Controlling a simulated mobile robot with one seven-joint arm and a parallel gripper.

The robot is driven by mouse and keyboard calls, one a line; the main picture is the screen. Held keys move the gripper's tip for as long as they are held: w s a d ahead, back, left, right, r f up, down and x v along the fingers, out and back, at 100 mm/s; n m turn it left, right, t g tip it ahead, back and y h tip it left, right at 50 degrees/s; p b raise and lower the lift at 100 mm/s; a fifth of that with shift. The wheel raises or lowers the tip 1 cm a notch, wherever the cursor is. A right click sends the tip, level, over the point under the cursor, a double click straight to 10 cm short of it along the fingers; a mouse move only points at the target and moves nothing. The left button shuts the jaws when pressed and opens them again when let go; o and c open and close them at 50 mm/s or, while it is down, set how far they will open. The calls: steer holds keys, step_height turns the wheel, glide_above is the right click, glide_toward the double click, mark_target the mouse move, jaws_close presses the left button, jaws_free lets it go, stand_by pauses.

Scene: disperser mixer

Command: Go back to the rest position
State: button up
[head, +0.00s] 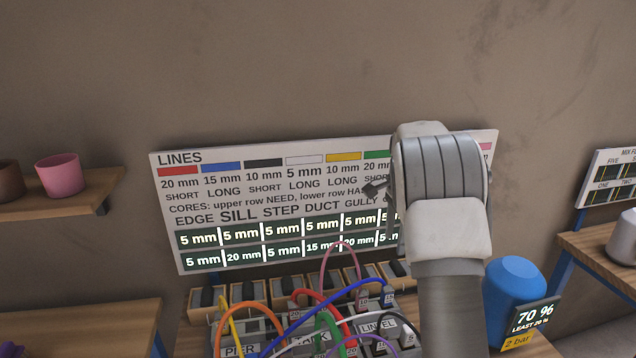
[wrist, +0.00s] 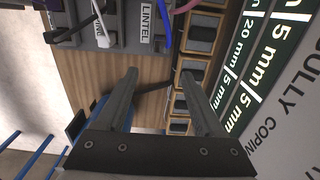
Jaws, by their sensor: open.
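My gripper (wrist: 162,85) is open and empty in the wrist view, its two fingers apart above the bench top and a row of black switches (wrist: 195,60). In the head view my arm rises at right of centre and hides part of the board labelled LINES (head: 300,190). The gripper's dark fingers show only partly there, left of the wrist. Below the board stands a grey unit with labels such as PIER and LINTEL and several coloured cables (head: 330,320). The LINTEL label (wrist: 146,22) also shows in the wrist view.
A blue rounded tank (head: 512,290) with a 70 % display (head: 534,316) stands right of my arm. A shelf with a pink cup (head: 60,175) is at left. Another bench (head: 600,255) with a grey rounded object is at right. The wall above is clear.

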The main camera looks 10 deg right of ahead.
steer(key=s+a+r+n+t, duration=0.3)
steer(key=s+a+r+n, duration=0.6)
steer(key=s+r, duration=0.5)
steer(key=s+a+f+n+t, duration=0.1)
steer(key=s+a+n, duration=0.2)
steer(key=s, duration=0.6)
steer(key=s+a+f+n+t, duration=0.1)
steer(key=s+a+n, duration=0.3)
steer(key=s, duration=0.6)
steer(key=shift+s+a+f+n+t, duration=0.15)
steer(key=shift+a+f+n+t, duration=0.15)
steer(key=shift+f+n, duration=0.4)
steer(key=shift+r, duration=0.1)
